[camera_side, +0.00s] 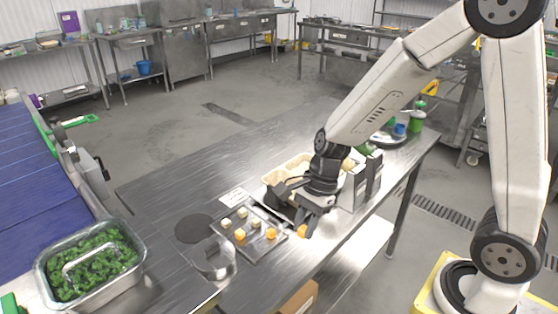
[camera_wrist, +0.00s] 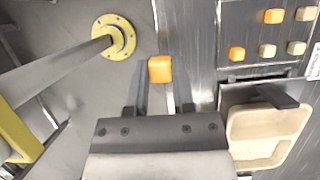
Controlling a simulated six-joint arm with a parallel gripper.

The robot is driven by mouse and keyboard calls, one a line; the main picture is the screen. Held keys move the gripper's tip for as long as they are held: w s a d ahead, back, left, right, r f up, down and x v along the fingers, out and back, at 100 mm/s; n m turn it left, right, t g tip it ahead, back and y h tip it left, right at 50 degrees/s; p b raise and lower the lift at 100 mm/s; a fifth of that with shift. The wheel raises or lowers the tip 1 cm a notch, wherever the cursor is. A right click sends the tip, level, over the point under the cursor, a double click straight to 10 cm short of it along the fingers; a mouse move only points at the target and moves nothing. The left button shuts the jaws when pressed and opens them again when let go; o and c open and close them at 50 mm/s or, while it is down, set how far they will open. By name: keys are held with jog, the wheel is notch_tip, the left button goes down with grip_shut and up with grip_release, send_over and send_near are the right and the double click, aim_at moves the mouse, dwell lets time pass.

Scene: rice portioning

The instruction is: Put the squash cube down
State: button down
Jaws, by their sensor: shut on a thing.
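My gripper (camera_side: 305,222) is shut on an orange squash cube (camera_side: 302,231). The cube shows between the fingertips in the wrist view (camera_wrist: 160,69). It is near the table's front edge, just right of the metal tray (camera_side: 262,248); its height above the table is hard to tell. Two other orange cubes (camera_wrist: 236,53) and several pale cubes (camera_wrist: 267,50) lie spaced apart on that tray. A beige compartment container (camera_wrist: 235,128) sits close to my gripper and also shows behind it in the side view (camera_side: 272,178), partly hidden.
A pan of green leaves (camera_side: 92,292) stands at the left. A dark disc (camera_side: 193,228) and a steel ring-like piece (camera_side: 213,262) lie left of the tray. Grey upright holders (camera_side: 362,183) stand right of my gripper. The steel table (camera_side: 160,190) is clear at its back left.

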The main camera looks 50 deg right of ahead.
jog(key=w+d+m+t, duration=0.2)
jog(key=w+d+m, duration=0.35)
jog(key=d, duration=0.25)
jog(key=m+t+h, duration=0.1)
jog(key=m, duration=0.2)
send_over(282, 172)
jog(key=s+a, duration=0.4)
jog(key=s, duration=0.1)
notch_tip(282, 172, down, 6)
jog(key=shift+f, duration=0.1)
jog(key=shift+w+f, duration=0.55)
jog(key=shift+d+f, duration=0.1)
jog(key=shift+w+f, duration=0.15)
jog(key=shift+w, duration=0.05)
jog(key=shift+f, duration=1.6)
jog(key=shift+f, duration=0.15)
